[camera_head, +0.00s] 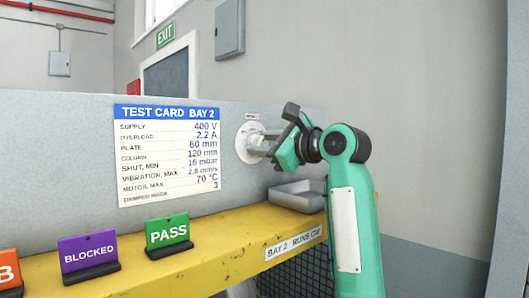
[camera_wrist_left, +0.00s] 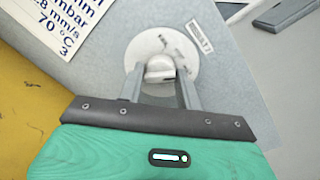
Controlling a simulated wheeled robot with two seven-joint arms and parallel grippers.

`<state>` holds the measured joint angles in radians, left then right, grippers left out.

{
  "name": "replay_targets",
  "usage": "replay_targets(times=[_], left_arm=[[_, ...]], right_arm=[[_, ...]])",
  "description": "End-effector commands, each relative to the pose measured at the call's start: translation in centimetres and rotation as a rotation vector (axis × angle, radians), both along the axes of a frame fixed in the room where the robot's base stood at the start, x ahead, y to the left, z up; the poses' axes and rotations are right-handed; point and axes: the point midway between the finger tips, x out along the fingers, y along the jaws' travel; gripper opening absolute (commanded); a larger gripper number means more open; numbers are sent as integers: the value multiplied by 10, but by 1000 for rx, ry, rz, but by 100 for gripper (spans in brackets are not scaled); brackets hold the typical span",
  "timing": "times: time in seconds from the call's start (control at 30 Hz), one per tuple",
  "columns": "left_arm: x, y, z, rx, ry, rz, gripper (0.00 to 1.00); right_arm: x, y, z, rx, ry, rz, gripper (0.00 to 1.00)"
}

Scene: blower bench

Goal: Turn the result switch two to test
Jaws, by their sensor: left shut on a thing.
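The result switch (camera_head: 243,142) is a round pale dial on the grey panel, right of the test card. In the left wrist view its round plate (camera_wrist_left: 150,50) faces me, with dark marks near its rim and a small label beside it. My left gripper (camera_head: 262,147) reaches it from the right. In the left wrist view the two fingers (camera_wrist_left: 160,75) are shut on the pale knob (camera_wrist_left: 160,68) at the dial's middle. The marks are too small to read, so I cannot tell the knob's setting. My right gripper is not in view.
The test card (camera_head: 168,155) is on the panel left of the switch. A grey tray (camera_head: 300,203) sits below my left gripper on the yellow bench (camera_head: 220,262). Purple BLOCKED (camera_head: 89,255) and green PASS (camera_head: 168,234) signs stand along the bench, with an orange one at far left.

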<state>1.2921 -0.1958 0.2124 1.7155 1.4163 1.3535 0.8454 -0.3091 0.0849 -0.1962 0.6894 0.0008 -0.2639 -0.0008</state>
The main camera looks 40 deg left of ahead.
Motion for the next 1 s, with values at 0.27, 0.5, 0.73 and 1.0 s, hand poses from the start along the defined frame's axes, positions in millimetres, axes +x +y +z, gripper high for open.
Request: replay_targets(times=[0.27, 0.5, 0.73, 1.0], left_arm=[[0, 0, 0, -16, -238, -2, 12], [0, 0, 2, -29, -408, -3, 12], [-1, -1, 4, -36, -513, -3, 12], [-1, -1, 5, -39, -557, -4, 12]], right_arm=[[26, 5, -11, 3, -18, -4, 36], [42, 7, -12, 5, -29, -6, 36], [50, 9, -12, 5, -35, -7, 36], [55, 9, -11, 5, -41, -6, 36]])
